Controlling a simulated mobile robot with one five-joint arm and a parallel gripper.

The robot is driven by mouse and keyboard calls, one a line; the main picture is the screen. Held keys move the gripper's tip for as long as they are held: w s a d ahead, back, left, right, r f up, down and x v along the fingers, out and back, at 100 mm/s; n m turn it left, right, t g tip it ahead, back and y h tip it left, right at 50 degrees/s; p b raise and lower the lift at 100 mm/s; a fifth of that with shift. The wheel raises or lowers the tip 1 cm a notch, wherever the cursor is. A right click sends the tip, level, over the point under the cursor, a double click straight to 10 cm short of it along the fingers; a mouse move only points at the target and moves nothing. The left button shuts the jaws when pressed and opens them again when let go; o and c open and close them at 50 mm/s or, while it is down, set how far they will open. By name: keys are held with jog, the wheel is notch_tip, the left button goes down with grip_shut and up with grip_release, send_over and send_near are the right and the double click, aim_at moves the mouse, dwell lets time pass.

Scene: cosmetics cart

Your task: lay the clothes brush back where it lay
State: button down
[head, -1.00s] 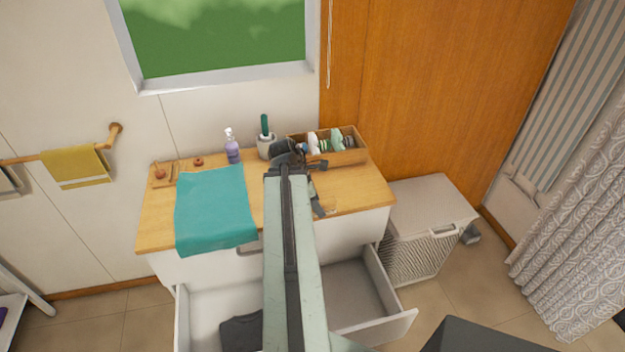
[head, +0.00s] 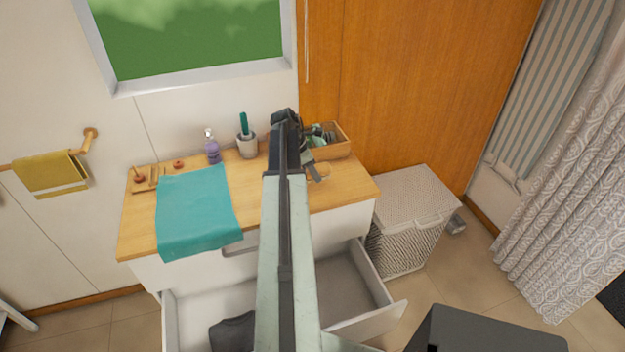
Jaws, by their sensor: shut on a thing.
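My gripper (head: 315,172) is above the right part of the wooden cart top (head: 345,190), in front of the wooden box. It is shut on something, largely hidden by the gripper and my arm. A small pale wooden piece (head: 324,170) shows beside the fingers and appears to be part of the clothes brush. I cannot tell whether it touches the cart top. My arm crosses the middle of the picture and hides part of the top.
A teal cloth (head: 195,212) covers the left part of the top. A purple pump bottle (head: 212,150), a cup (head: 247,147) with a green-handled item and a wooden box (head: 338,148) stand at the back. The drawer (head: 375,308) is open with dark cloth inside. A hamper (head: 408,215) stands right.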

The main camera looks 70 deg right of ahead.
jog(key=shift+f+b, duration=1.85)
jog(key=shift+f, duration=0.15)
jog(key=c, duration=0.8)
grip_release()
jog(key=shift+r, duration=0.1)
jog(key=shift+c, duration=0.2)
jog(key=p+v, duration=0.5)
jog(key=v, duration=0.1)
jog(key=p+v, duration=0.5)
jog(key=p, duration=0.1)
jog(key=shift+s+r, duration=0.1)
jog(key=shift+r, duration=0.4)
jog(key=shift+w+a+r+p, duration=0.1)
jog(key=shift+w+r+p, duration=0.15)
jog(key=shift+p, duration=0.15)
jog(key=shift+f, duration=0.1)
